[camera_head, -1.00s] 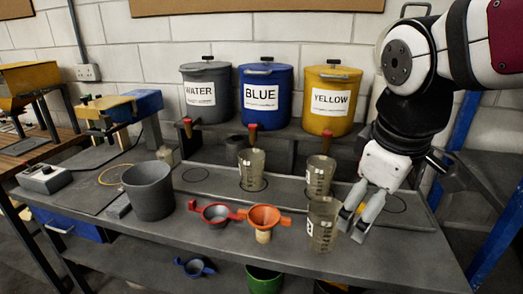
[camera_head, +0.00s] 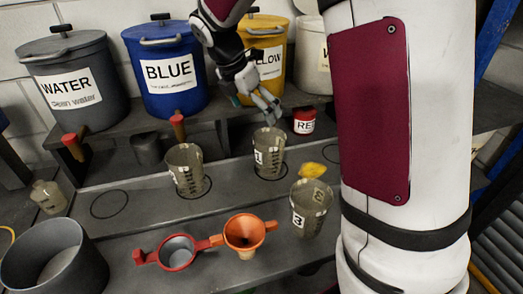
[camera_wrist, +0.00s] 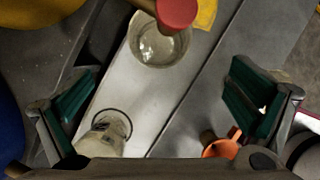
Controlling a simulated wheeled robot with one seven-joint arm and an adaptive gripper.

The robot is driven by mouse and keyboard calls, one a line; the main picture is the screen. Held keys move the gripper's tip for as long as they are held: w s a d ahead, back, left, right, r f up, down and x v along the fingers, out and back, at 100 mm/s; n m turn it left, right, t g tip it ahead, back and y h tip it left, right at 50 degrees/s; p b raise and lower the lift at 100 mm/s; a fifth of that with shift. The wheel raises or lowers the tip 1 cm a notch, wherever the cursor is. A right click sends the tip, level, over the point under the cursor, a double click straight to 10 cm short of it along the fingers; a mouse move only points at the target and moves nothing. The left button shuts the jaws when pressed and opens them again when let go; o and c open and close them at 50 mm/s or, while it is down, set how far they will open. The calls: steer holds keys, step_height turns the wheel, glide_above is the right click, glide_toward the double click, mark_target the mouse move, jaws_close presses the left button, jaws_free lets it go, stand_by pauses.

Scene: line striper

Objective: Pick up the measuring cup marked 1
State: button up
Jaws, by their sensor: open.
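The measuring cup marked 1 (camera_head: 268,157) is clear and stands upright on the grey tray below the yellow tank. My gripper (camera_head: 264,106) is open and empty, above and slightly behind this cup in the head view. In the wrist view my jaws (camera_wrist: 165,105) are spread wide. A clear cup (camera_wrist: 155,48), probably this one, shows beyond the jaws, partly covered by a red-capped tap handle (camera_wrist: 176,13). Its number cannot be read there. Another clear cup (camera_wrist: 103,136) shows by the left finger; it seems to be the left cup (camera_head: 185,172) of the head view.
A cup marked 3 (camera_head: 309,216) stands at the front right, with a yellow piece (camera_head: 312,170) behind it. Water (camera_head: 75,85), blue (camera_head: 165,70) and yellow (camera_head: 265,38) tanks line the back.

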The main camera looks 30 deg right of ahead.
glide_toward(267, 138)
steer(key=s+f, duration=0.1)
steer(key=f, duration=0.1)
steer(key=s+d+f, duration=0.1)
steer(key=s+f+p, duration=0.1)
steer(key=f, duration=0.1)
steer(key=shift+s+d+f, duration=0.15)
steer(key=shift+s+f, duration=0.05)
steer(key=shift+f, duration=0.1)
steer(key=c, duration=1.3)
